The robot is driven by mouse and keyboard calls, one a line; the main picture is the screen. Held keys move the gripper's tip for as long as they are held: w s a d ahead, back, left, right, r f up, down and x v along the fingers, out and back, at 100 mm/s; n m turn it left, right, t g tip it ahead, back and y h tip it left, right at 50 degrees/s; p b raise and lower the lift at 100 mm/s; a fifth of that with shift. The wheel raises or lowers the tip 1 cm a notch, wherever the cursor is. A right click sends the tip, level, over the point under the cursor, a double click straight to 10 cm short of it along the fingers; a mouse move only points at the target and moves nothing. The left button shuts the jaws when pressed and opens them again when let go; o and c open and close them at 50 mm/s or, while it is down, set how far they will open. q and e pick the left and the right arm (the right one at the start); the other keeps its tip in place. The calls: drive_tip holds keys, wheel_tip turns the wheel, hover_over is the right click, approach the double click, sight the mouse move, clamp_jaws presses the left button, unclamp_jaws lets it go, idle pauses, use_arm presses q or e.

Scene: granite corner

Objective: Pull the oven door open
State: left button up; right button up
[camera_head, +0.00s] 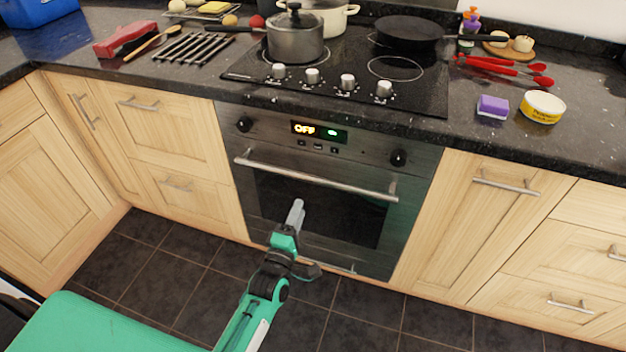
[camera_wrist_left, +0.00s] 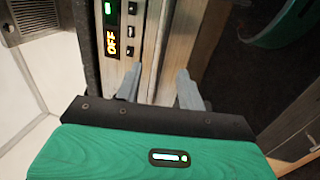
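The oven door (camera_head: 270,205) is dark glass in a steel frame and is shut. Its long steel handle (camera_head: 310,175) runs across the top of the door, below a lit display reading OFF (camera_head: 318,132). My left gripper (camera_head: 297,212) is in front of the door, a little below the handle's middle in the picture. In the left wrist view its two grey fingers (camera_wrist_left: 159,85) are apart, so it is open. The oven display (camera_wrist_left: 112,28) shows sideways there, beyond the fingers. I cannot tell whether a finger touches the handle. My right gripper is not in view.
Above the oven, the hob (camera_head: 340,85) carries a pot (camera_head: 295,38) and a black pan (camera_head: 408,32). Wooden drawers and cupboards flank the oven. The tiled floor (camera_head: 190,258) in front is clear apart from my own body.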

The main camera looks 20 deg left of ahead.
sight(312, 179)
use_arm(q)
drive_tip(key=w, duration=0.3)
drive_tip(key=w+r, duration=0.1)
drive_tip(key=w, duration=0.3)
drive_tip(key=w+r, duration=0.1)
drive_tip(key=w, duration=0.3)
drive_tip(key=shift+w+d, duration=0.1)
drive_tip(key=shift+d, duration=0.15)
clamp_jaws()
